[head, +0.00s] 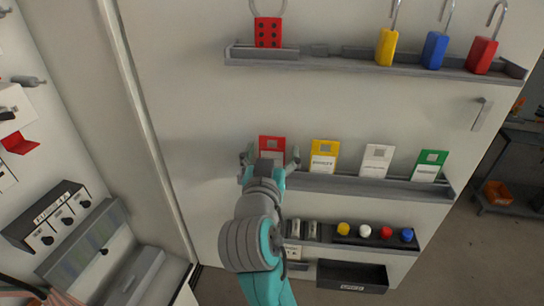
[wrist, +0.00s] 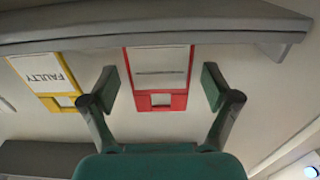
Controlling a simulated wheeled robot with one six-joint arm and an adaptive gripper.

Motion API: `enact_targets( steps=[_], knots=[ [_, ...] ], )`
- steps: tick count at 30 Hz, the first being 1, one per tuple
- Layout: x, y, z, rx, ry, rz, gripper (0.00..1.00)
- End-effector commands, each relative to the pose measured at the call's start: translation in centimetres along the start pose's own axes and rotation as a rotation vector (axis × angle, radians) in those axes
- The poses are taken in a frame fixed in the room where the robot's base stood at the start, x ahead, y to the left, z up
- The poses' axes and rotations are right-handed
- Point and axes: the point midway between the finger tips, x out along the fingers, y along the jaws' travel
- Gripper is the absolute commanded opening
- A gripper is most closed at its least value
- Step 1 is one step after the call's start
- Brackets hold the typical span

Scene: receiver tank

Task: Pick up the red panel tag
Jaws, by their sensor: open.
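The red panel tag (head: 271,146) stands at the left end of the middle shelf in the head view, its lower part hidden by my gripper. In the wrist view, which looks upside down, the red tag (wrist: 160,80) has a white label and a small square window. My gripper (head: 270,158) is open in front of it. In the wrist view my gripper (wrist: 160,88) has one finger on each side of the red tag, with visible gaps. I cannot tell how far the fingertips reach in depth.
The yellow tag (head: 323,157) is the near neighbour, also in the wrist view (wrist: 48,80). A white tag (head: 376,160) and a green tag (head: 429,165) stand further right. The shelf (head: 340,186) has a raised lip.

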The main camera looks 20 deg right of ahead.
Motion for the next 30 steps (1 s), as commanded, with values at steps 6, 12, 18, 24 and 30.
enact_targets(
  steps=[6,12,18,24,30],
  knots=[
    [0.01,-0.02,0.00,0.000,0.000,-0.001,0.82],
    [-0.01,-0.02,0.00,0.000,0.000,-0.001,0.38],
    [-0.02,-0.02,0.00,0.000,0.000,-0.001,0.38],
    [0.08,-0.04,-0.14,0.001,0.000,-0.001,0.38],
    [0.67,-0.18,-0.97,0.003,0.001,-0.001,0.38]
  ],
)
